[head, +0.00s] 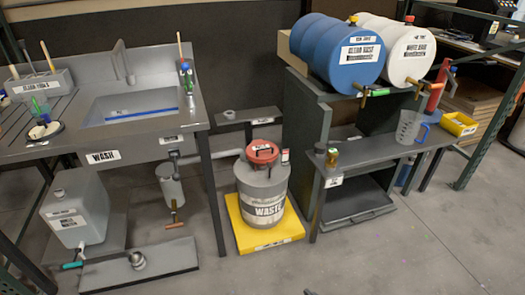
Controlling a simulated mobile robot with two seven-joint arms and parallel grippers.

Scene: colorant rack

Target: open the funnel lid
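A grey drum labelled WASTE (264,192) stands upright on a yellow tray (286,236) on the floor in the middle of the head view. The red funnel lid (262,150) sits on top of the drum and looks closed, lying about level. A small dark detail shows on its top; it is too small to make out. Neither of my grippers is in view.
A sink bench (150,130) stands at the left, with a grey pipe (212,155) running toward the drum. A low shelf (245,115) is behind the drum. A bench with a blue barrel (345,55) and white barrel (402,55) is at the right. Floor in front is clear.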

